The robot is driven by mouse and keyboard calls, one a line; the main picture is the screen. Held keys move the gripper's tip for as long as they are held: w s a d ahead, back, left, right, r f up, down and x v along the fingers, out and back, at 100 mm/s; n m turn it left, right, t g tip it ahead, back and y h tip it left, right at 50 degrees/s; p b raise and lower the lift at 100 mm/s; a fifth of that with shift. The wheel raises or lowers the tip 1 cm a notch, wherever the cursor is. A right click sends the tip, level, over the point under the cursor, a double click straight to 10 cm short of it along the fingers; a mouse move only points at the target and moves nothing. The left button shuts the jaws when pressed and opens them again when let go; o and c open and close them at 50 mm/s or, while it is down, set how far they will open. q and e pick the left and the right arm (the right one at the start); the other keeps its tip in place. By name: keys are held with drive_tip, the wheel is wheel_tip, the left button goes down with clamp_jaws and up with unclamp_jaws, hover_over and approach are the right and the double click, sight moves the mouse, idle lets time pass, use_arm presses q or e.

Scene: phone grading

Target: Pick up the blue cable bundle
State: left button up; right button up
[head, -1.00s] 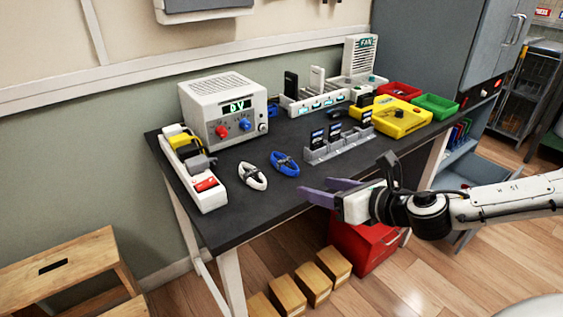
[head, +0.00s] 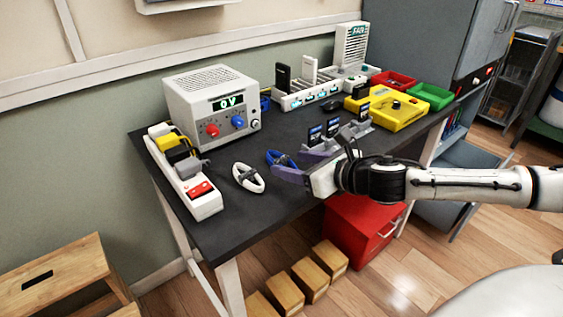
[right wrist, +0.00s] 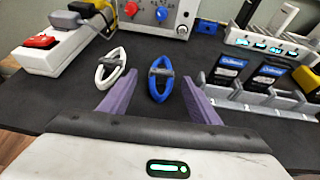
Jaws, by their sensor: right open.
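The blue cable bundle (head: 279,158) is an oval coil with a dark grey tie, lying on the dark table (head: 218,208). In the right wrist view the blue cable bundle (right wrist: 161,80) lies just ahead of and between my open fingers. My right gripper (head: 288,174) is open and empty, with its purple fingers over the table beside the bundle. In the head view the fingers partly cover the bundle's near end. In the right wrist view my right gripper (right wrist: 158,104) points at the bundle. My left gripper is not in view.
A white cable bundle (head: 248,178) lies left of the blue one. A power strip (head: 200,199) and a power supply (head: 212,105) stand behind and left. A grey rack (right wrist: 262,98) with dark phones is close to the right finger.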

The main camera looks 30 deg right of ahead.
sight(282, 159)
drive_tip(key=shift+r+x, duration=0.2)
drive_tip(key=shift+x, duration=2.45)
drive_tip(key=shift+w+d, duration=0.1)
drive_tip(key=shift+c, duration=0.4)
drive_tip(key=c, duration=1.1)
